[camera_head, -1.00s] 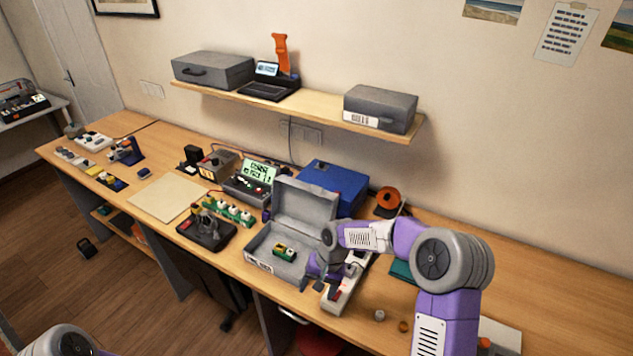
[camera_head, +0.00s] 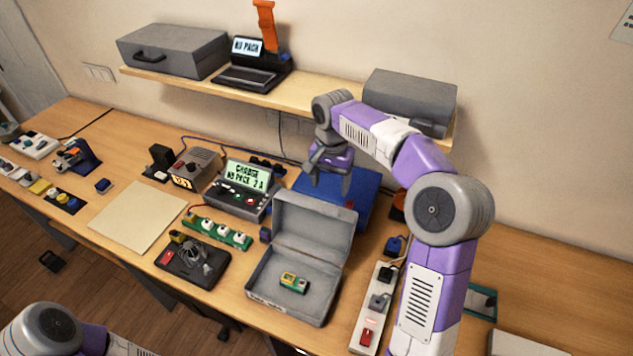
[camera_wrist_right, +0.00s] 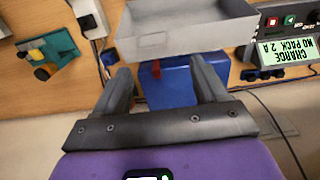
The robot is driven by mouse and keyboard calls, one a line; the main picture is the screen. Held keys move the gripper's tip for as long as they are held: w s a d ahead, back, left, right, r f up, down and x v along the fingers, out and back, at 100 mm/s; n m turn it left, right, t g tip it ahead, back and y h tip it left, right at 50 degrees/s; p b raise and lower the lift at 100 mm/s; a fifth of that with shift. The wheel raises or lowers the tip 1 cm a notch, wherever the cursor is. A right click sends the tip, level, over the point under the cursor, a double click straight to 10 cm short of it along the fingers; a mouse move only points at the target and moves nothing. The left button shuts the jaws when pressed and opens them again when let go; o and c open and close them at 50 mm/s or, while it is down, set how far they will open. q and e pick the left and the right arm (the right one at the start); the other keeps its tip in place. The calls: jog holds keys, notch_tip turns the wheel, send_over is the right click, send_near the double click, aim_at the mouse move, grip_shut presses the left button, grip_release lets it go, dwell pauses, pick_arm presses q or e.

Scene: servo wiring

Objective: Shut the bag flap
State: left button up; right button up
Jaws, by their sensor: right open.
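The bag is a grey hard case (camera_head: 258,290) on the bench, with its flap (camera_head: 316,230) standing up open at its back edge. A small green and yellow block (camera_head: 294,282) lies inside it. My right gripper (camera_head: 329,180) is open and empty, up behind the raised flap and over the blue box. In the right wrist view the open fingers (camera_wrist_right: 162,85) point toward the grey flap (camera_wrist_right: 190,40), with a gap between. My left arm shows only at the bottom left corner; its gripper is out of the picture.
The blue box (camera_head: 364,203) stands close behind the case. A charger with a lit screen (camera_head: 243,188) is at its left, and a power strip (camera_head: 369,310) is at its right. A shelf (camera_head: 300,98) with cases runs above, near my right arm.

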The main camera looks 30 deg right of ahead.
aim_at(332, 206)
jog(key=s+f, duration=0.2)
jog(key=f, duration=0.1)
jog(key=shift+f, duration=0.15)
jog(key=f, duration=0.3)
jog(key=shift+w+f+b, duration=0.15)
jog(key=shift+w+b, duration=0.15)
jog(key=shift+w, duration=0.05)
jog(key=shift+s+f, duration=0.15)
grip_shut()
